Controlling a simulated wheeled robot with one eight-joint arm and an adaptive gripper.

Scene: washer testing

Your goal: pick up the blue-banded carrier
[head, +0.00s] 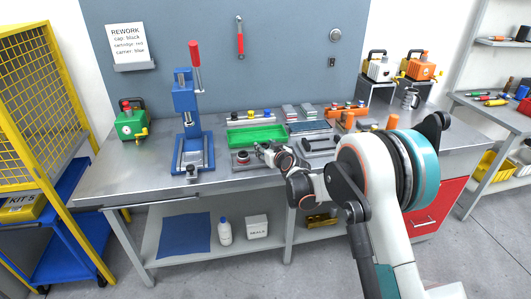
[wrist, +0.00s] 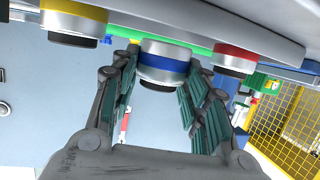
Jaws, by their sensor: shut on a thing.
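The blue-banded carrier (wrist: 166,62) is a short round silver and black piece with a blue band. In the wrist view, where the scene appears upside down, it is between the fingers of my gripper (wrist: 163,72), which is shut on it. I cannot tell whether it is clear of the surface. In the head view my gripper (head: 276,155) is low over the front of the bench and hides the carrier. A red-banded carrier (wrist: 232,58) and a yellow-banded carrier (wrist: 75,22) flank it in the wrist view.
A green tray (head: 240,139) lies just behind my gripper. A blue press (head: 186,100) with a red handle stands to the left. A rack of coloured caps (head: 236,120) is behind the tray. The bench's left front corner is clear.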

